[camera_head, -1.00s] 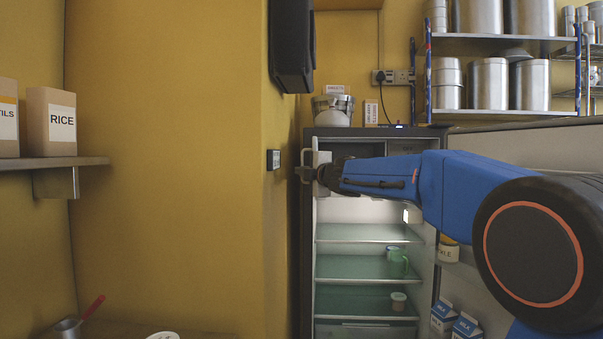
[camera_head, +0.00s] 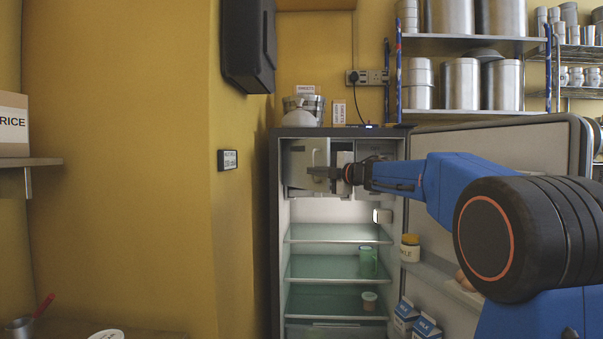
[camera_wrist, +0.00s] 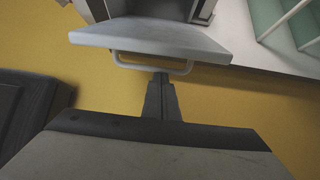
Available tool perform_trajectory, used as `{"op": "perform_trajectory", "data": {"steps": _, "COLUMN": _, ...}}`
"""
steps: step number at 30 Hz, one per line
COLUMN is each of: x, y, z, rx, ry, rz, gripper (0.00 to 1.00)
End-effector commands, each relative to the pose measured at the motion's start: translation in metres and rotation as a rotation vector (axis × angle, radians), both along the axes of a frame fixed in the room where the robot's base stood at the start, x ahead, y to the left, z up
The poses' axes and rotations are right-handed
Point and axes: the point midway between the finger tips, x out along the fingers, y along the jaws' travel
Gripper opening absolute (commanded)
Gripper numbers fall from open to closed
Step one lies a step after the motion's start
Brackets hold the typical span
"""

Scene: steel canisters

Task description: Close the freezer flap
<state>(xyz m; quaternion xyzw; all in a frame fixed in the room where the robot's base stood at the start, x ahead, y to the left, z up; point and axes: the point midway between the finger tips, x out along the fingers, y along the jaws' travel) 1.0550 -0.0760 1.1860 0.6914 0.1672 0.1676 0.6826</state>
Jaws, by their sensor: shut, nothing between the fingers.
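The freezer flap (camera_head: 297,160) is a pale grey panel at the top left inside the open fridge. It stands partly open, with part of the freezer compartment (camera_head: 345,160) visible to its right.
The fridge door (camera_head: 510,145) stands wide open to the right, behind my arm. Milk cartons (camera_head: 405,315) stand in the door. A yellow wall (camera_head: 130,180) is left of the fridge.

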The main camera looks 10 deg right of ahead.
Motion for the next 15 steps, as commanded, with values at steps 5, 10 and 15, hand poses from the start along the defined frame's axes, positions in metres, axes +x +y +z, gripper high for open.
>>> {"op": "perform_trajectory", "data": {"steps": 5, "x": 0.013, "y": -0.051, "z": 0.000, "rx": 0.000, "ry": 0.000, "rz": -0.004, "gripper": 0.00}}
{"op": "perform_trajectory", "data": {"steps": 10, "x": 0.033, "y": -0.095, "z": -0.001, "rx": -0.001, "ry": 0.000, "rz": -0.003, "gripper": 0.00}}
{"op": "perform_trajectory", "data": {"steps": 15, "x": 0.054, "y": -0.129, "z": -0.001, "rx": -0.001, "ry": 0.000, "rz": -0.002, "gripper": 0.00}}
